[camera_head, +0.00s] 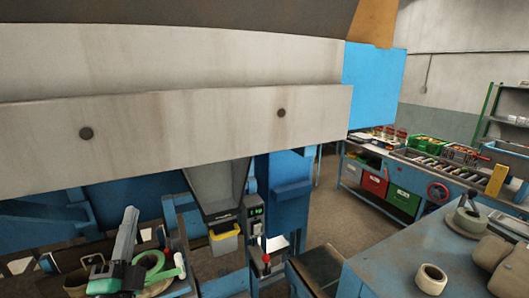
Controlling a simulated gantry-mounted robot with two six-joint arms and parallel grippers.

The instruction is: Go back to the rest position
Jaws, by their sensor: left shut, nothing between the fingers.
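What looks like my left gripper (129,218) is a grey, narrow shape at the lower left of the head view, tip upward. It is shut, with nothing seen between its fingers. Its lower end merges with green and dark parts, so where it meets them is hard to tell. My right gripper cannot be made out in this view.
A wide beige machine beam (180,130) crosses the upper view. A green tape roll (149,262) is beside the grey shape. At right, a blue table (400,252) holds a pale roll (431,279) and sacks (492,252). Open floor (325,215) shows between.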

